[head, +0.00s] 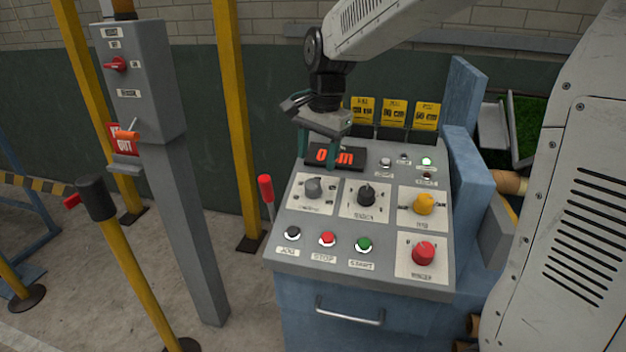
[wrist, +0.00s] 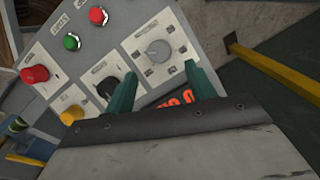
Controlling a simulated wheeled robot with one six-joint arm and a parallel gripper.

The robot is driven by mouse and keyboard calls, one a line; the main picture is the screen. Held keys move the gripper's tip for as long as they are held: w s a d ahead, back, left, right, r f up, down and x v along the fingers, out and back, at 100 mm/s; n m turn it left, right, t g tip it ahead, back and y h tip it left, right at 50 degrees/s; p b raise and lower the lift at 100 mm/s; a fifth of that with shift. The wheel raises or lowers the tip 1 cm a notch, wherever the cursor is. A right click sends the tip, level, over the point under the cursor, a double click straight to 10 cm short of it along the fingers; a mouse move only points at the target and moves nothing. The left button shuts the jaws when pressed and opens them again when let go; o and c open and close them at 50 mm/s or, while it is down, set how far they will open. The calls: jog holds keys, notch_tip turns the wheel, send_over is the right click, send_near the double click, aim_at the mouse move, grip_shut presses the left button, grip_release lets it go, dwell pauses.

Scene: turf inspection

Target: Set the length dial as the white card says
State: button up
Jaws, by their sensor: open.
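A grey dial (head: 313,188) sits on a pale plate at the left of the console's row of knobs; its label is too small to read surely, but it may be the length dial. It also shows in the wrist view (wrist: 158,50), just beyond and between my fingertips. My gripper (head: 318,150) is open and empty, pointing down above the red-lit display (head: 345,157), partly covering it. Its two green fingers (wrist: 163,88) stand apart in the wrist view. They do not appear to touch the dial. I cannot make out a white card with readable text.
A black knob (head: 366,194), a yellow knob (head: 425,204) and a red knob (head: 423,253) share the console (head: 300,254). Black, red (head: 327,239) and green (head: 364,244) buttons line its front. A red-topped lever (head: 266,188) stands at its left. Yellow posts (head: 233,120) stand farther left.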

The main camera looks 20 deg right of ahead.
aim_at(313, 182)
jog(key=f, duration=0.7)
jog(key=shift+w+a, duration=0.3)
jog(key=shift+w, duration=0.05)
jog(key=c, duration=1)
